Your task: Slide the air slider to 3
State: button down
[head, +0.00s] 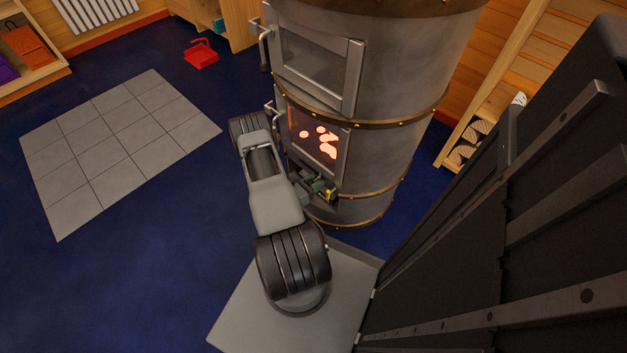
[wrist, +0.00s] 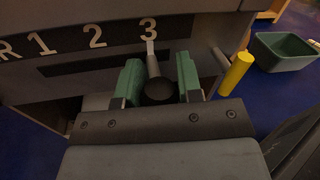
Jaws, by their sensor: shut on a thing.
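The air slider (wrist: 158,88) has a dark round knob on a grey stem, seen in the wrist view. Its light pointer stands right under the 3 on the dark scale plate (wrist: 122,36), which reads R, 1, 2, 3. My gripper (wrist: 158,82) has its green fingers on either side of the knob, shut on it. In the head view my gripper (head: 316,187) is low at the front of the round grey stove (head: 385,110), below the glowing fire door (head: 318,137). The knob is hidden there.
A yellow handle (wrist: 236,74) sticks out just right of my gripper. A green-grey bin (wrist: 284,52) stands on the blue floor beyond it. A large dark panel (head: 520,220) fills the right side. Grey floor tiles (head: 118,150) and open floor lie left.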

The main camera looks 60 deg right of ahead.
jog(key=c, duration=0.8)
grip_release()
jog(key=shift+s+a, duration=0.1)
jog(key=shift+s, duration=0.2)
jog(key=shift+w, duration=0.1)
jog(key=shift+w+a, duration=0.15)
jog(key=p+v, duration=0.2)
jog(key=v, duration=1.1)
jog(key=shift+w+a, duration=0.1)
jog(key=shift+a, duration=0.05)
jog(key=shift+r, duration=0.1)
